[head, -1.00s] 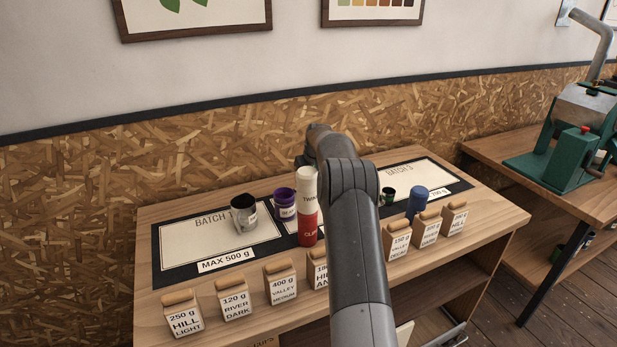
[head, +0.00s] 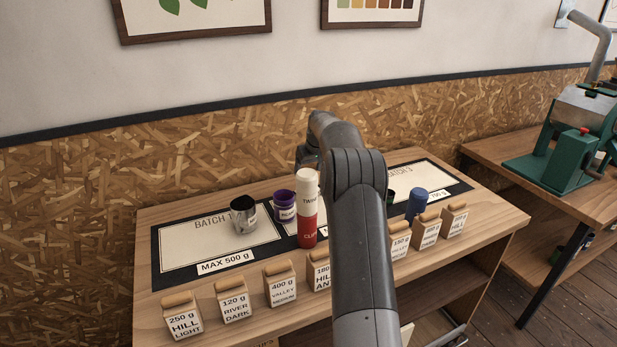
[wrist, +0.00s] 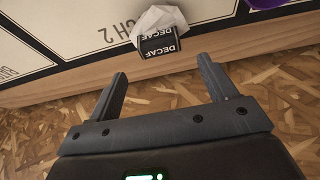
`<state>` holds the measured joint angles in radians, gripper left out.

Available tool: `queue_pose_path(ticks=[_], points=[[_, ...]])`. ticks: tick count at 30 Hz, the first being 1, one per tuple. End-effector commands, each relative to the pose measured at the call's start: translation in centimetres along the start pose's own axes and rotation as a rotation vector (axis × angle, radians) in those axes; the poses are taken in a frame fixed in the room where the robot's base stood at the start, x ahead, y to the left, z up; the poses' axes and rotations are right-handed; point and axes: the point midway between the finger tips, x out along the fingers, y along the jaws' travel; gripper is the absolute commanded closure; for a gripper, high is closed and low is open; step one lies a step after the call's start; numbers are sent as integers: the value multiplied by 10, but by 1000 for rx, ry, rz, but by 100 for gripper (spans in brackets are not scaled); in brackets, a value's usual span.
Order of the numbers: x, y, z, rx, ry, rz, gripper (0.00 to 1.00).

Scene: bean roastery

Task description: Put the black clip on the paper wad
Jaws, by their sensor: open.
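A white crumpled paper wad (wrist: 160,18) shows at the top of the wrist view, on or over the mat marked with a 2. A small dark piece lettered DECAF (wrist: 157,44) adjoins its near side. I cannot tell whether this piece is the black clip, or whether it rests on the wad or beside it. My gripper (wrist: 162,65) is open, with nothing between its fingers; both the wad and the DECAF piece show just beyond the fingertips.
On the wooden table (head: 350,283) a red-and-white cylinder (head: 307,210) stands upright left of my arm, with a purple cup (head: 285,208) and a metal cup (head: 243,215) farther left. A blue object (head: 416,205) is to the right. Several labelled bags (head: 236,298) line the front edge.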

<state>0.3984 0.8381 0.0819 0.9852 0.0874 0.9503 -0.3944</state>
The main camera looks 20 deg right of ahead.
Motion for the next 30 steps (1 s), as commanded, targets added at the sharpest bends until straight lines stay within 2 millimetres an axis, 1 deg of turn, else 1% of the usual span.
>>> queue_pose_path(ticks=[1, 3, 7, 10, 17, 20, 23, 24, 26, 27, 29, 30], points=[[-13, 0, 0, 0, 2, 1, 23], [-27, 1, 0, 1, 2, 1, 23], [-47, 1, 0, 1, 1, 1, 23], [-56, 1, 0, 1, -1, 0, 23], [-67, -3, 1, -1, -1, 0, 23], [-84, -16, 3, -6, 2, 2, 23], [-113, -39, 10, -11, 6, 7, 23], [-127, -50, 14, -14, 8, 9, 23], [-147, -66, 24, -16, 11, 13, 23], [-161, -77, 30, -18, 13, 15, 23], [-180, -93, 42, -20, 15, 18, 23], [-192, -103, 51, -21, 16, 19, 23]])
